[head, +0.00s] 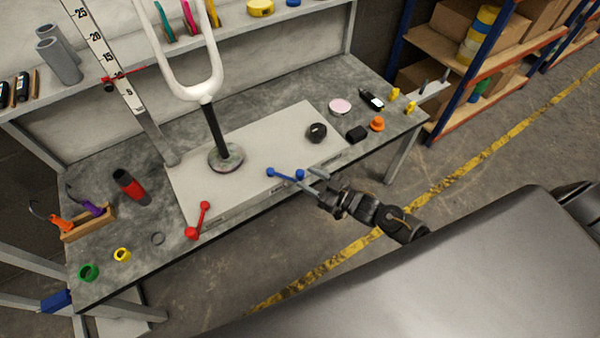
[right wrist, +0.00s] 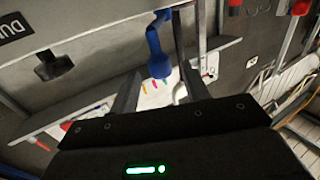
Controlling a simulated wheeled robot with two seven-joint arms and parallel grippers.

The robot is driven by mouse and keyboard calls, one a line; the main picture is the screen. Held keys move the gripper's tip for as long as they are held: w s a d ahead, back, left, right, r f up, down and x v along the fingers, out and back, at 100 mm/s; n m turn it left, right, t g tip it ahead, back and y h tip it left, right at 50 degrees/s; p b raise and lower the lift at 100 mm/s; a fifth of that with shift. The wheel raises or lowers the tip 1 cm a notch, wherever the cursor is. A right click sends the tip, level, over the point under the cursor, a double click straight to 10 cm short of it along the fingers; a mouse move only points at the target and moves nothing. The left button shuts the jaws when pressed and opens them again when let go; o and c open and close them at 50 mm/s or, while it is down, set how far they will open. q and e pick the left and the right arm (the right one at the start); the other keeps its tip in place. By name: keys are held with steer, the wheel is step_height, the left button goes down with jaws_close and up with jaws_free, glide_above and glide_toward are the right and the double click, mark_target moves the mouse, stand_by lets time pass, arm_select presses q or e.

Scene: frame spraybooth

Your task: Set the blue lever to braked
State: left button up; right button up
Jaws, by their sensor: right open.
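The blue lever (head: 284,175) sits on the front side of the pale grey box (head: 187,186) on the bench. It lies roughly level in the picture, with a round end at left and another at right. My right gripper (head: 303,177) is open, its fingers near the lever's right end. In the right wrist view the blue lever (right wrist: 158,48) hangs with its knob between the two fingers (right wrist: 157,72); I cannot tell whether they touch. Any brake marking is too small to read. My left gripper is not in view.
A red lever (head: 200,221) is on the same box, to the left. A white forked stand (head: 205,92) rises from the box on a round base. A black ring (head: 316,131), a black block (head: 357,134) and an orange knob (head: 377,124) lie to the right. Floor is clear in front.

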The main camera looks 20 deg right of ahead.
mark_target(300, 174)
steer(key=shift+x, duration=1.95)
steer(key=shift+c, duration=0.5)
jaws_close()
